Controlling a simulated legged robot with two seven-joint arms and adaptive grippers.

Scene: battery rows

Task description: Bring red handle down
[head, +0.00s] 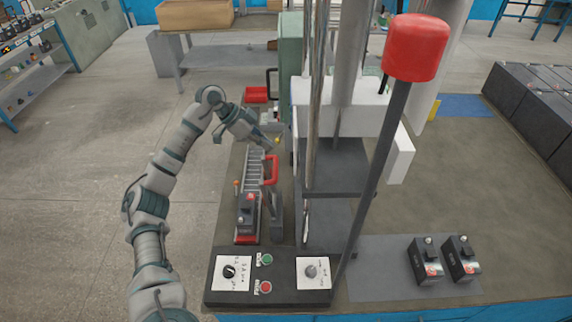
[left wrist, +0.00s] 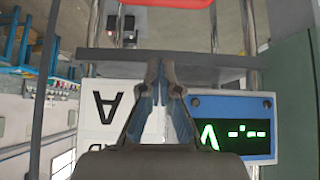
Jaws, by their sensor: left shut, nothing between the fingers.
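A large red handle knob (head: 415,47) tops a long dark lever rod (head: 372,185), which rises, tilted, from the front of the machine. The knob stands high at the upper right of the head view. My left gripper (head: 273,144) is well to the left of and below the knob, apart from it, beside the machine's column. In the left wrist view my left gripper (left wrist: 163,72) has its fingers together, empty, in front of a white sign and a green display (left wrist: 232,132). A red part (left wrist: 170,3) is cut off at that view's top edge. My right gripper is not in view.
A control panel (head: 270,284) with dials and buttons is at the front. A dark battery (head: 248,215) sits in the track near a small red handle (head: 271,170). Two batteries (head: 427,262) stand on a grey mat at right. Metal columns (head: 316,110) rise between gripper and lever.

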